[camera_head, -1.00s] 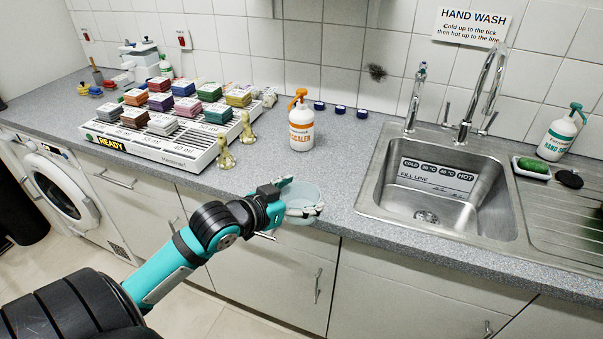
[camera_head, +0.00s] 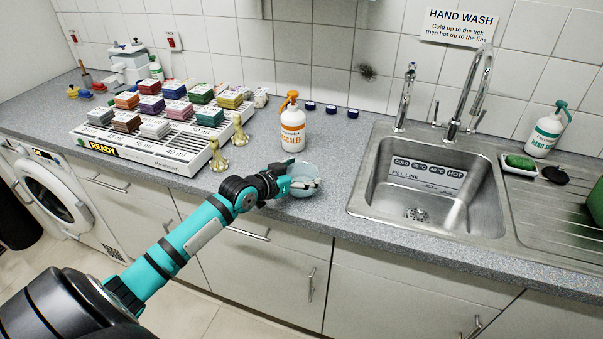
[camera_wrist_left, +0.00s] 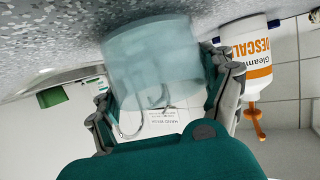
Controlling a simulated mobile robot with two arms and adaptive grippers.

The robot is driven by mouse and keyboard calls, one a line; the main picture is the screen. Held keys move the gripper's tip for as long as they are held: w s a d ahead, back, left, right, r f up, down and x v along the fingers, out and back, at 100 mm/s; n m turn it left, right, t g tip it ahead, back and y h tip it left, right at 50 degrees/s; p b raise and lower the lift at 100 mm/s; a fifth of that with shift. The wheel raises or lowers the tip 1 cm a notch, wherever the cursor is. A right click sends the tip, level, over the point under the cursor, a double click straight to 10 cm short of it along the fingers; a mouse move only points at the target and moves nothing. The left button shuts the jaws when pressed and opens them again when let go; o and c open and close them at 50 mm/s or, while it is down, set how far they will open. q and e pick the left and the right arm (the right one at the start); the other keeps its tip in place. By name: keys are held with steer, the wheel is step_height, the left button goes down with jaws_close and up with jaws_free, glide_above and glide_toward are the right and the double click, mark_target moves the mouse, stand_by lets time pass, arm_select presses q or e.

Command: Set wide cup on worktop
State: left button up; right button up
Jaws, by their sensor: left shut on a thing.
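The wide cup (camera_head: 306,172) is pale, bluish and see-through. In the head view it is at the worktop (camera_head: 330,205), left of the sink, near the front edge. My left gripper (camera_head: 296,184) comes in from the left and is shut on the cup, with a finger on either side. In the left wrist view the cup (camera_wrist_left: 152,62) sits between the fingers, its far side close to or against the speckled worktop (camera_wrist_left: 60,45); I cannot tell if it bears on it. My right gripper is not in view.
A descaler bottle (camera_head: 292,130) stands just behind the cup. The steel sink (camera_head: 430,190) is to the right. A white tray (camera_head: 150,158) with coloured boxes and two brass-coloured pieces (camera_head: 219,158) stand to the left. Worktop between cup and sink is clear.

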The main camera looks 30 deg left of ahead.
arm_select(q)
steer(key=shift+f, duration=0.2)
steer(key=o, duration=1.1)
steer(key=shift+s+r, duration=0.1)
steer(key=shift+r, duration=0.05)
steer(key=v, duration=1.1)
steer(key=shift+s+b, duration=0.35)
steer(key=shift+b, duration=0.1)
